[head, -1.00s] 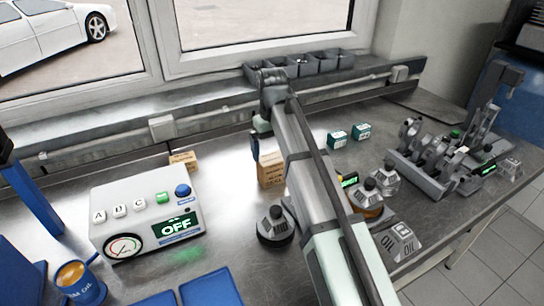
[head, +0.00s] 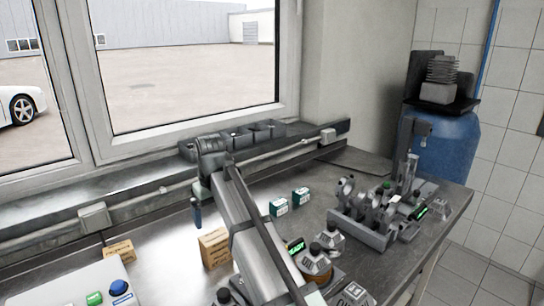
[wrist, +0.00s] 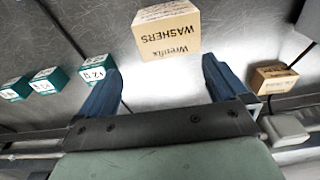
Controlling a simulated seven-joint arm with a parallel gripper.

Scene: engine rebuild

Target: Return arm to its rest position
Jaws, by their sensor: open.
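My arm (head: 262,250) reaches across the metal bench toward the window side, its wrist near the wall rail. My gripper (wrist: 162,72) is open, with two blue fingers spread and nothing between them. In the head view only a blue finger (head: 197,213) shows, hanging down above the bench. A cardboard washers box (head: 214,248) stands on the bench just past the fingertips; it also shows in the wrist view (wrist: 167,30), apart from the fingers.
Grey bins (head: 232,140) stand on the sill behind the wrist. Another cardboard box (head: 118,250) and a control box (head: 112,296) are left.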

